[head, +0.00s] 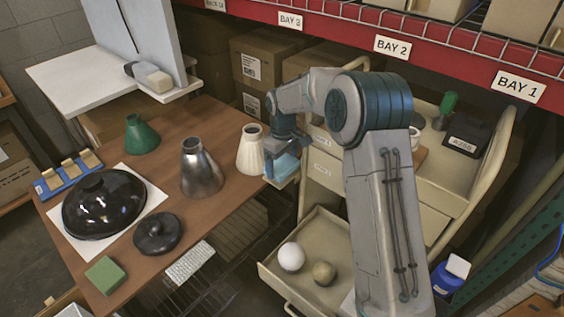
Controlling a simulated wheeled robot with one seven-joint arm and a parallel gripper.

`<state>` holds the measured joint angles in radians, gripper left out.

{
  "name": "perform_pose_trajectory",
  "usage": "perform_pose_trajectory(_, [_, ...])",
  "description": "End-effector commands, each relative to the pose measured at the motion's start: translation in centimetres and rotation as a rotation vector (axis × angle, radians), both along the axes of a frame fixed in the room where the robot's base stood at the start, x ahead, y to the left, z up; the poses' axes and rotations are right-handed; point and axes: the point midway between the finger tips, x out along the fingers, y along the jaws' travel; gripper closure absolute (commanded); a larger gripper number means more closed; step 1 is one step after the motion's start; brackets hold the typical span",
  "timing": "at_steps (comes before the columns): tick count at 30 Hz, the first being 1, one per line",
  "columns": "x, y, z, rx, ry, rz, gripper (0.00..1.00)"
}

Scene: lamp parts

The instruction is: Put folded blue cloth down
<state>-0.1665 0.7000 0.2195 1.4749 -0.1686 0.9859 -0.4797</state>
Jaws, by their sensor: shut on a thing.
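The folded blue cloth (286,166) is a small light-blue bundle near the right edge of the wooden table (160,260). My gripper (283,172) is at the cloth and shut on it. My arm comes in from the right, and its wrist hides part of the fingers. The cloth is close beside a cream ribbed cone shade (251,150). I cannot tell whether the cloth touches the table or hangs just off its edge.
On the table stand a silver cone shade (200,170), a green shade (141,135), a black dome (103,204), a dark disc (157,233) and a green sponge (104,275). A cream cart (440,205) with an open drawer (318,296) holding two balls stands right.

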Motion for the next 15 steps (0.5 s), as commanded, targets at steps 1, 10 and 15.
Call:
perform_pose_trajectory(1, [0.2, 0.0, 0.0, 0.0, 0.0, 0.0, 0.35])
perform_pose_trajectory(10, [2.1, 0.3, -1.1, -0.002, 0.004, 0.0, 0.35])
perform_pose_trajectory(15, [2.1, 0.2, -2.9, -0.002, 0.001, 0.0, 0.35])
